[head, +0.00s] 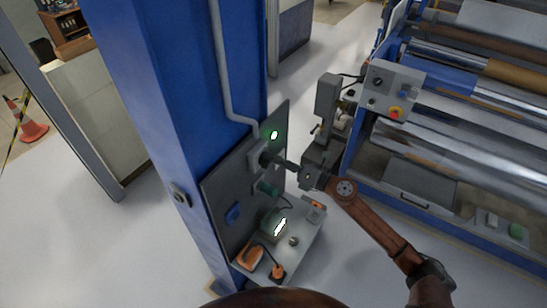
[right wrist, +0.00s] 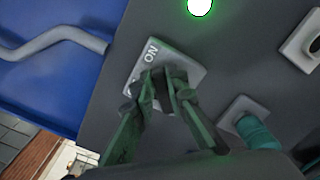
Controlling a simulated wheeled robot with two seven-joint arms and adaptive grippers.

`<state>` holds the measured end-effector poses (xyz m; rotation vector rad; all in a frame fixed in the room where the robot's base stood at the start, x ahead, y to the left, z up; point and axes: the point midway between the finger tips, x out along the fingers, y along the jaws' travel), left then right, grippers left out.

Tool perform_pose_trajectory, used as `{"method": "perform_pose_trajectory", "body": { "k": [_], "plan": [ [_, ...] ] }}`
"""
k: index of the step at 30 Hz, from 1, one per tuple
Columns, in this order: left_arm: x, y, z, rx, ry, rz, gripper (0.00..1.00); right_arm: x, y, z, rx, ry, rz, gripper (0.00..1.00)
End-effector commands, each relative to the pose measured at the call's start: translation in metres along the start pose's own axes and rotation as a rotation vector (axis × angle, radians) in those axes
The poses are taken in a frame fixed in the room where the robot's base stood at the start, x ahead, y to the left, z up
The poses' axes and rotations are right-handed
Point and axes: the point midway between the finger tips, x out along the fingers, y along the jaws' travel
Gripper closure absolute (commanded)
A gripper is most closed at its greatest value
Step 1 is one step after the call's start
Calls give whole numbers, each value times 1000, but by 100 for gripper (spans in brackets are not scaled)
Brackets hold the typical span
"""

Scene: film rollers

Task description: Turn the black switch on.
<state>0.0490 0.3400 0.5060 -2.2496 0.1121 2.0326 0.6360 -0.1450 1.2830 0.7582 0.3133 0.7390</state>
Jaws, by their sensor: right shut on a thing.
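The switch's light grey plate (right wrist: 188,66), lettered ON, is on a dark panel (head: 222,190) fixed to a blue column. My right gripper (right wrist: 166,76) has its fingers close together over the plate, closed on the black switch, which the fingers mostly hide. In the head view the right gripper (head: 274,160) reaches the panel from the right. A round light (right wrist: 200,5) above the plate glows white-green; it also shows in the head view (head: 274,135). The exact angle of the switch is hard to read. My left gripper is not in view.
A teal knob (head: 267,188) sits below the switch, and a blue round part (head: 233,214) lies lower left on the panel. A shelf below holds an orange item (head: 250,257). A roller machine (head: 440,150) stands at right. A conduit (head: 224,80) runs down the blue column (head: 150,80).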

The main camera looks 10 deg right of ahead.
Motion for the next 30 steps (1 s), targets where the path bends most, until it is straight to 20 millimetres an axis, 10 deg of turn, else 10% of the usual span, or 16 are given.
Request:
{"method": "perform_pose_trajectory", "body": {
  "k": [6, 7, 15, 30],
  "plan": [
    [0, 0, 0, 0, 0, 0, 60, 0, 0, 2, 2, -5, -1, 100],
    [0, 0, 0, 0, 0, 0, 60, 0, 0, 2, 2, -5, -1, 86],
    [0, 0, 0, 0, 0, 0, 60, 0, 0, 1, 0, -3, 0, 70],
    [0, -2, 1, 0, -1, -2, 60, -30, -1, 0, 1, -1, -3, 70]
  ]
}}
